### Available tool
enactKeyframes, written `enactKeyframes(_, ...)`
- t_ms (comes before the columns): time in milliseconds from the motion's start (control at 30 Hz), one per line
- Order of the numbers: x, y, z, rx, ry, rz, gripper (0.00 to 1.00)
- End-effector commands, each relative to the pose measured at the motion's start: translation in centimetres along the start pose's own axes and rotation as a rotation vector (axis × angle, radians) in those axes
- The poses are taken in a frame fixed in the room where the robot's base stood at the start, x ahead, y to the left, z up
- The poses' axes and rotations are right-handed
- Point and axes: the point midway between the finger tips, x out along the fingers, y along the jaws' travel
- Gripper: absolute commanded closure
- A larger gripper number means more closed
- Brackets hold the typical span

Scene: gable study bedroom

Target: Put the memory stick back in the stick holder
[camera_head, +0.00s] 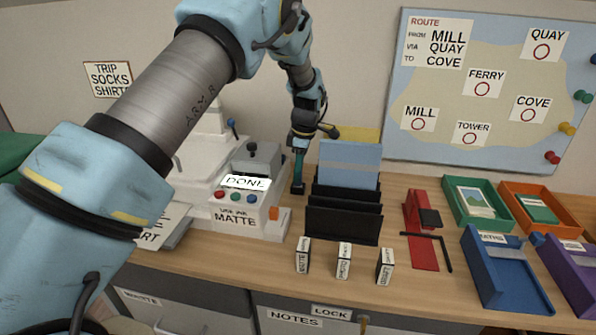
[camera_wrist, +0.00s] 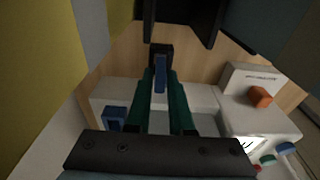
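A slim blue stick, which I take as the memory stick (camera_wrist: 160,77), sits between the dark green fingers of my gripper (camera_wrist: 160,88) in the wrist view. The fingers are closed on its sides. Its far end overlaps a small black block, apparently the stick holder (camera_wrist: 167,50); I cannot tell how far it is inserted. In the head view my gripper (camera_head: 299,166) points down just over the black holder (camera_head: 298,188), between the white machine and the black file rack. The stick is hard to make out there.
The white machine (camera_head: 277,229) with buttons stands close left. The black rack (camera_head: 343,224) with a blue folder is close right. Small labelled blocks (camera_head: 344,261) stand in front. A red stapler-like device (camera_head: 421,232) and coloured trays (camera_head: 500,270) are further right.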

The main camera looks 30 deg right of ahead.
Motion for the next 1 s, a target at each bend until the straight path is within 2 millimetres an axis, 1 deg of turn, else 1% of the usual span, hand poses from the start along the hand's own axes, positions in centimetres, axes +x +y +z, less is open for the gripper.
enactKeyframes(33,-0.1,0.0,0.0,0.000,0.000,0.000,0.73)
enactKeyframes(233,-0.1,0.0,0.0,0.000,0.000,0.000,0.50)
enactKeyframes(467,-0.1,0.0,0.0,0.000,0.000,0.000,0.50)
enactKeyframes(567,-0.4,0.1,0.0,0.000,-0.001,0.002,0.50)
enactKeyframes(667,-1.6,0.1,0.1,0.000,-0.001,0.004,0.50)
enactKeyframes(1000,-8.0,0.1,0.1,0.000,-0.002,0.005,0.50)
